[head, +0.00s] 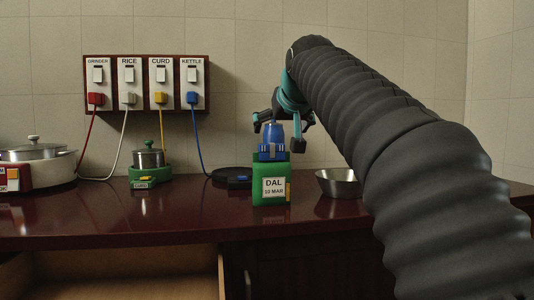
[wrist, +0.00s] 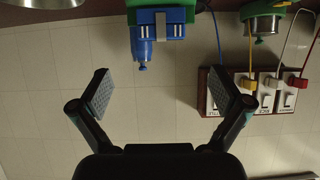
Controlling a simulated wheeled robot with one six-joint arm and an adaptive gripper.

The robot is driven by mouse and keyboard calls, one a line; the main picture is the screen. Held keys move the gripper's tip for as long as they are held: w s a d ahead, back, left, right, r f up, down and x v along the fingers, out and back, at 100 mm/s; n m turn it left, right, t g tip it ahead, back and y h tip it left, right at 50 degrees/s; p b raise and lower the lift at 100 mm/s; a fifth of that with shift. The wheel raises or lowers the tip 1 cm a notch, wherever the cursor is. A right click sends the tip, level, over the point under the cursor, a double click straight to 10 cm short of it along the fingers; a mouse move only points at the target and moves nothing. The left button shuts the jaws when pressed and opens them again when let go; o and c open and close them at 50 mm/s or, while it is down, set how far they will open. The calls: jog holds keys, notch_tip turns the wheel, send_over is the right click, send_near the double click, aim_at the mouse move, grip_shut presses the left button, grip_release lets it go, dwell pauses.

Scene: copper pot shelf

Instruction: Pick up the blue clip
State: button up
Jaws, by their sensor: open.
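The blue clip (head: 272,152) sits across the top of a green packet (head: 270,176) labelled "DAL 10 MAR", standing upright on the counter. A blue tapered piece (head: 274,133) rises above the clip. In the wrist view, which is upside down, the clip (wrist: 163,29) has a grey piece at its middle, and the tapered piece (wrist: 144,52) points down between my fingers' line of reach. My gripper (head: 281,128) is open and empty, close to the top of the packet. In the wrist view its fingers (wrist: 161,88) are wide apart, with the clip beyond them. I see no contact.
A steel bowl (head: 338,182) stands right of the packet, and a black round plate (head: 231,175) left of it. A small pot (head: 148,158) on a green base and a larger cooker (head: 35,165) stand further left. Corded switches (head: 146,83) are on the wall. A drawer (head: 120,275) below is open.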

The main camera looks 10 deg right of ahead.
aim_at(272, 152)
jog(key=x, duration=0.9)
jog(key=shift+w+a, duration=0.1)
jog(key=shift+w, duration=0.05)
jog(key=c, duration=0.9)
